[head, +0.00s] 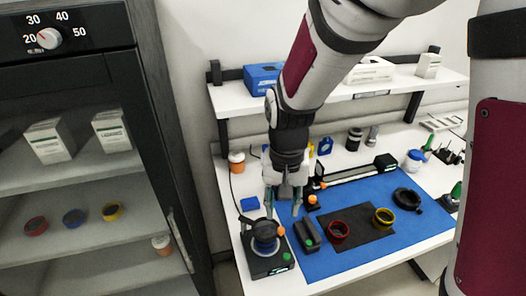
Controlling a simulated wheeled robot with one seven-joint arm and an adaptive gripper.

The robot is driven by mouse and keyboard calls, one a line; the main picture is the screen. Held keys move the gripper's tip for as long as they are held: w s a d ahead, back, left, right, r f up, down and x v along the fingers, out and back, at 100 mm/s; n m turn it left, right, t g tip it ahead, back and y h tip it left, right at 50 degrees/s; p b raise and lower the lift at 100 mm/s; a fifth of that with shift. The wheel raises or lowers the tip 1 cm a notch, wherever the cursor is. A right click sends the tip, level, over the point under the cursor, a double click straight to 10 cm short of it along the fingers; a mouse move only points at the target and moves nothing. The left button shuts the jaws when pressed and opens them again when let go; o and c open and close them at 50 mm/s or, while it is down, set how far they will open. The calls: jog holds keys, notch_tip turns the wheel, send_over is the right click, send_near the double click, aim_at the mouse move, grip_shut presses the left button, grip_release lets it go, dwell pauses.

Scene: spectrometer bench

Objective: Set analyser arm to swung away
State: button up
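My gripper (282,208) points down over the left part of the bench, its two fingers apart with nothing seen between them. A long rail-like arm (350,174) runs behind the gripper to a black block with a green light. Orange knobs (312,200) show near its left end, close to my gripper. I cannot tell for sure which of these parts is the analyser arm. Whether the fingers touch anything is unclear.
A blue mat (340,262) bears a black pad with a red ring (338,232) and a yellow ring (384,217). A dark block (308,235) stands beside the instrument. A shelf (345,88) with boxes hangs behind. A cabinet (170,130) stands at left.

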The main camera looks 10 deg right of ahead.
aim_at(281, 229)
notch_tip(281, 229, down, 7)
jog(key=shift+f+b, duration=0.2)
jog(key=shift+b, duration=0.25)
grip_shut()
